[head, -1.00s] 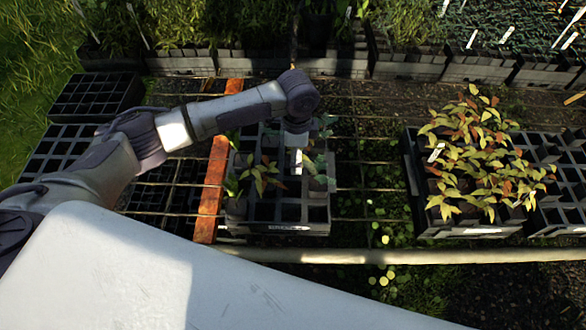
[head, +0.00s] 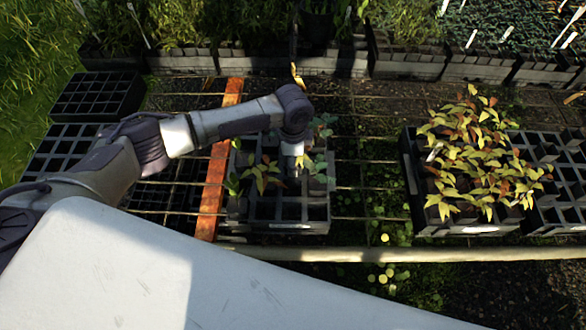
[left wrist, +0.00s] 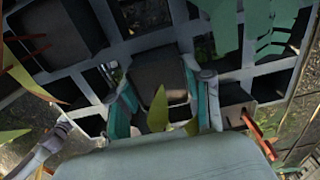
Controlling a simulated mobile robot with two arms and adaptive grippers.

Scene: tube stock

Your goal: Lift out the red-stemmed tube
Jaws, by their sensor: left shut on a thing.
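My left gripper (head: 293,160) points down over the black tube tray (head: 290,227) in the middle of the head view. In the left wrist view my left gripper (left wrist: 163,105) is shut on a dark square tube (left wrist: 160,72), with its teal-padded fingers on either side. A yellow-green leaf (left wrist: 158,110) stands in front of this tube; its stem is hidden. My right gripper is not in view.
Leafy seedlings (head: 262,176) stand in the tray close to the gripper. An orange bar (head: 213,185) runs along the tray's left side. Another tray of yellow-leaved plants (head: 470,165) is at the right. Wire mesh with weeds lies between the trays.

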